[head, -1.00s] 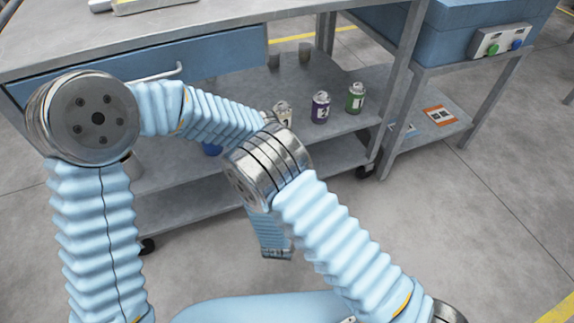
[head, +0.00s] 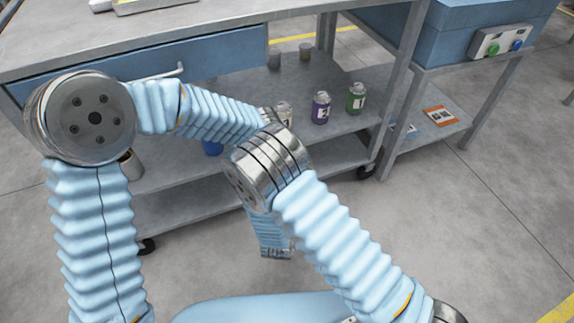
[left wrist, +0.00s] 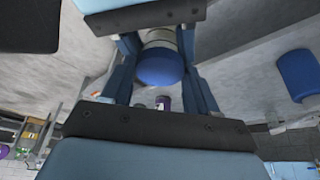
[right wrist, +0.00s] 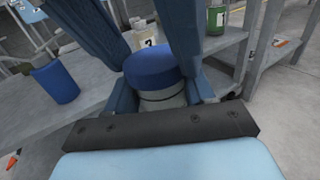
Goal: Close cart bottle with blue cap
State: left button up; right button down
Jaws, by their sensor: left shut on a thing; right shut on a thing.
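A pale grey bottle (right wrist: 165,97) with a blue cap (right wrist: 152,66) on its top is held between both grippers. The cap also shows in the left wrist view (left wrist: 160,66). My left gripper (left wrist: 162,78) is shut, with its fingers on either side of the cap. My right gripper (right wrist: 157,92) is shut on the bottle body below. The cap sits on the bottle; how tightly cannot be told. In the head view my arm hides the bottle and both grippers.
A blue cylinder (right wrist: 55,80) stands apart to one side. Cart legs and shelf edges are close; open floor lies in front.

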pick_arm(q)
jog(key=shift+s+r, duration=0.1)
jog(key=shift+r, duration=0.15)
dwell(0.7)
jog(key=shift+f, duration=0.9)
dwell(0.6)
jog(key=shift+a+r, duration=0.1)
jog(key=shift+r, duration=0.25)
dwell(0.4)
jog(key=shift+s+d+r, duration=0.15)
jog(key=shift+d+r, duration=0.1)
jog(key=shift+r, duration=0.2)
dwell(0.3)
jog(key=shift+w+a+f, duration=0.1)
jog(key=shift+w+f, duration=0.1)
jog(key=shift+f, duration=0.45)
dwell(0.6)
jog(key=o, duration=0.8)
jog(key=shift+a, duration=0.1)
